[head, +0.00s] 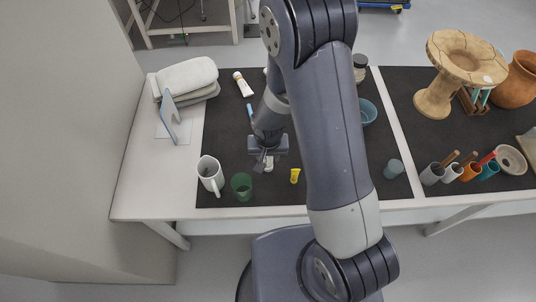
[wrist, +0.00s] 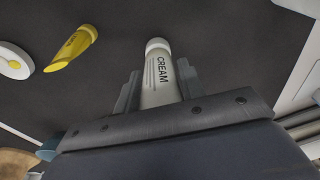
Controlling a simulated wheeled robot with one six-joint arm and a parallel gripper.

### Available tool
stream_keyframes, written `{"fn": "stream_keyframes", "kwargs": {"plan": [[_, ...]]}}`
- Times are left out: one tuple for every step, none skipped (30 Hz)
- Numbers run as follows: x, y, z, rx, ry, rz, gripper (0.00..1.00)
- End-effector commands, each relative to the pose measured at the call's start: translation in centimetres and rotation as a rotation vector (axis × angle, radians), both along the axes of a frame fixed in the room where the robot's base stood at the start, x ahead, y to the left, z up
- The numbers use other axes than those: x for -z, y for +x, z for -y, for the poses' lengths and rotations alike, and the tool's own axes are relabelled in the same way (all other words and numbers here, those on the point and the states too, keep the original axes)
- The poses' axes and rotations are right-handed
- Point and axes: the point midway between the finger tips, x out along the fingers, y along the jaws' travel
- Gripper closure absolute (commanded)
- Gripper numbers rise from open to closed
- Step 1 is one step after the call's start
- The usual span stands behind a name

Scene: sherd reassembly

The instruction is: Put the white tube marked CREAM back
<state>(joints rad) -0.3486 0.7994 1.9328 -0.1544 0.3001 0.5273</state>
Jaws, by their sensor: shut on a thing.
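The white tube marked CREAM (wrist: 158,75) is upright in the wrist view, with its lettering facing the camera. My gripper (wrist: 158,90) has a finger on each side of it and is shut on it. In the head view my gripper (head: 266,160) is low over the dark mat (head: 225,130), behind the yellow tube and the green cup. A small white part of the held tube (head: 268,163) shows below the fingers there. Whether the tube touches the mat I cannot tell.
A yellow tube (head: 295,175) lies just right of my gripper. A green cup (head: 241,186) and a white mug (head: 210,173) stand to the left. Another white tube (head: 243,84) lies farther back. A blue bowl (head: 367,111) is partly hidden by my arm.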

Motion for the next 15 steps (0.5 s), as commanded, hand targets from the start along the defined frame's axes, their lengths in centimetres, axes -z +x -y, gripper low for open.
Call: {"fn": "stream_keyframes", "kwargs": {"plan": [[-0.02, 0.02, -0.01, 0.000, 0.000, 0.000, 0.84], [-0.02, 0.02, -0.01, 0.000, 0.000, 0.000, 0.84], [0.02, 0.01, -0.01, 0.000, 0.000, 0.000, 0.84], [0.09, 0.01, -0.01, 0.000, 0.000, 0.000, 0.84], [0.20, 0.01, -0.01, 0.000, 0.000, 0.000, 0.84], [0.35, 0.01, -0.01, 0.000, 0.000, 0.000, 0.84], [0.43, 0.01, -0.01, 0.000, 0.000, 0.000, 0.84], [0.40, 0.01, -0.01, 0.000, 0.000, 0.000, 0.61], [0.28, 0.00, 0.00, 0.000, 0.000, 0.000, 0.58], [0.27, -0.01, 0.00, 0.000, 0.000, 0.000, 0.55], [0.27, -0.01, 0.00, 0.000, 0.000, 0.000, 0.53], [0.27, -0.01, 0.00, 0.000, 0.000, 0.000, 0.49], [0.27, -0.01, 0.00, 0.000, 0.000, 0.000, 0.47], [0.27, -0.01, 0.00, 0.000, 0.000, 0.000, 0.45], [0.27, -0.01, 0.00, 0.000, 0.000, 0.000, 0.41]]}}
